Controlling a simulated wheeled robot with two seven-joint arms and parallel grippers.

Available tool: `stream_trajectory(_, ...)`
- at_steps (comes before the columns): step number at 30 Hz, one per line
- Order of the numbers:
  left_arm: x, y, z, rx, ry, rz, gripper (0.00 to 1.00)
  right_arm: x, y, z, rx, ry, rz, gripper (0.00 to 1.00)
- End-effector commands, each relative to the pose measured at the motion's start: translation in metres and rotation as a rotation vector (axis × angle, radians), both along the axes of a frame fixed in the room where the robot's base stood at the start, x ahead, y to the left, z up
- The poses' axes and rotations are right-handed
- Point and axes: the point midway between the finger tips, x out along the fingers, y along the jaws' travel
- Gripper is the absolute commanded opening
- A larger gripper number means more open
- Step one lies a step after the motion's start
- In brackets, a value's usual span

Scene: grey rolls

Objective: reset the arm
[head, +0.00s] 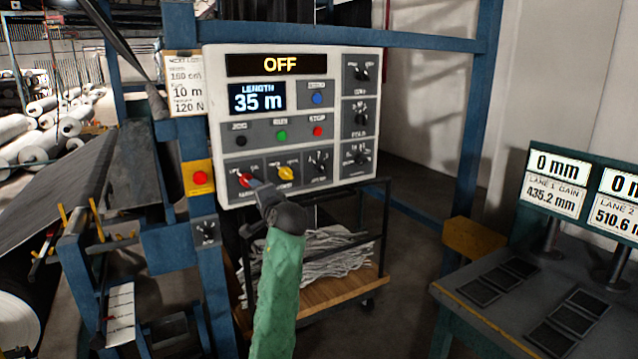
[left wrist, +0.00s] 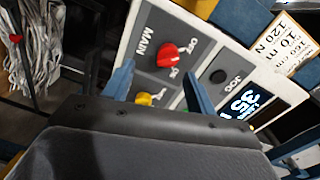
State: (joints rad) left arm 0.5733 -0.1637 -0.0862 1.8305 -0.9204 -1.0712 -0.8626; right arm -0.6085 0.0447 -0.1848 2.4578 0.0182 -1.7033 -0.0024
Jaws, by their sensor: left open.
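The white control panel (head: 335,120) fills the upper middle of the head view. Its top display (head: 277,65) reads OFF and the length display (head: 257,98) reads 35 m. My left gripper (head: 258,190), on a green-sleeved arm, is at the panel's lower left, close to the red MAIN knob (head: 245,180). In the left wrist view the two blue fingers of the gripper (left wrist: 158,70) are spread apart. The red knob (left wrist: 170,54) shows just beyond and between their tips, and I see no contact. The yellow knob (left wrist: 145,98) is partly hidden by the gripper. My right gripper is not in view.
A blue frame post (head: 205,270) with a red button on a yellow box (head: 199,178) stands left of the panel. A cart (head: 325,310) with a grey tangled heap is below. A desk (head: 520,300) with readout screens is at right. Rolls lie at far left.

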Motion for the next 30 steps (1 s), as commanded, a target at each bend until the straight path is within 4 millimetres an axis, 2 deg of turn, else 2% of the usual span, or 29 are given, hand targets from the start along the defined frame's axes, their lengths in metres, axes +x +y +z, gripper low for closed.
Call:
stream_trajectory(2,-0.001,-0.002,-0.01,-0.132,-0.02,0.001,0.57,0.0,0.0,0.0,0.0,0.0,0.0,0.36)
stream_trajectory(5,-0.009,-0.005,-0.014,-0.315,-0.056,-0.005,0.57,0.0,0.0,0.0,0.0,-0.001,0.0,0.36)
stream_trajectory(14,-0.049,-0.028,-0.001,-0.796,-0.135,-0.052,0.57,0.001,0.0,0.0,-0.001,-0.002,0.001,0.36)
stream_trajectory(16,-0.062,-0.034,-0.006,-0.889,-0.132,-0.063,0.57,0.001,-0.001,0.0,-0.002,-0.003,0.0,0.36)
stream_trajectory(23,-0.108,-0.051,-0.049,-1.114,-0.061,-0.075,0.57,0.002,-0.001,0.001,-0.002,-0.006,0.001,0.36)
stream_trajectory(30,-0.167,-0.065,-0.115,-1.258,0.068,-0.059,0.57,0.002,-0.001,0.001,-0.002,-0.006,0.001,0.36)
